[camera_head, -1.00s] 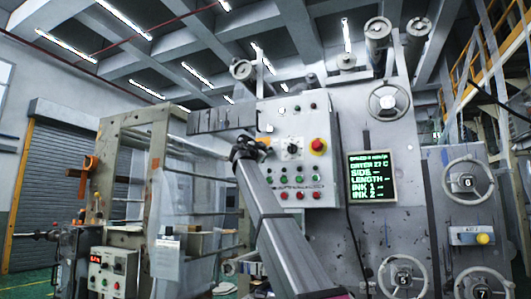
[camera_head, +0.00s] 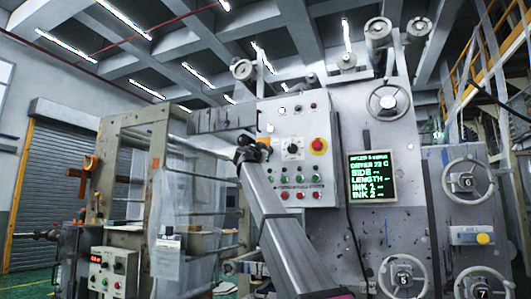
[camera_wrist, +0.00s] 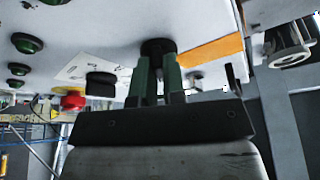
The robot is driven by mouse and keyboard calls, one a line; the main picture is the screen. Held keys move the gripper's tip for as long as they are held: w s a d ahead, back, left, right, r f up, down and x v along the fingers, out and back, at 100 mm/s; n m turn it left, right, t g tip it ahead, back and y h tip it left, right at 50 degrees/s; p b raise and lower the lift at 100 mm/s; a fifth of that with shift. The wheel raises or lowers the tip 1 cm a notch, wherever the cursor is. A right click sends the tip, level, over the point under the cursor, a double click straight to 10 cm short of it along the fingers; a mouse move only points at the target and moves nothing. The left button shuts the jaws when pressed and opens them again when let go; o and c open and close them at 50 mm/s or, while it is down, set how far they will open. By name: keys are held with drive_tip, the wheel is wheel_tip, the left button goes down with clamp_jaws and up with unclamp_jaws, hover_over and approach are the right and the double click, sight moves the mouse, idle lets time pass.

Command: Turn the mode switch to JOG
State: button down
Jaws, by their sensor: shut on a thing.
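In the head view my gripper (camera_head: 257,149) is at the left part of the grey control panel (camera_head: 305,122). In the wrist view its two green fingers (camera_wrist: 157,72) are closed on a round black knob (camera_wrist: 157,47) beside an orange label (camera_wrist: 212,51). A second black knob (camera_wrist: 101,81) sits on a white marked plate, clear of the fingers; it also shows in the head view (camera_head: 292,149). I cannot read the markings, so I cannot tell from lettering which knob is the mode switch or where it points.
A red emergency stop (camera_head: 318,145) on a yellow base is right of the second knob. Green buttons (camera_head: 300,179) and red buttons (camera_head: 302,195) lie below. A lit display (camera_head: 372,178) and handwheels (camera_head: 468,182) are farther right.

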drive_tip(key=n+t+y, duration=0.1)
drive_tip(key=n, duration=0.2)
drive_tip(key=n+t+y, duration=0.1)
drive_tip(key=n+y, duration=0.1)
drive_tip(key=n, duration=0.2)
drive_tip(key=shift+d+r, duration=0.15)
drive_tip(key=shift+d, duration=0.05)
drive_tip(key=shift+w+n+y, duration=0.1)
drive_tip(key=shift+n+y, duration=0.2)
drive_tip(key=shift+n, duration=0.2)
drive_tip(key=c, duration=1.2)
unclamp_jaws()
drive_tip(key=shift+a, duration=0.1)
drive_tip(key=v, duration=1.1)
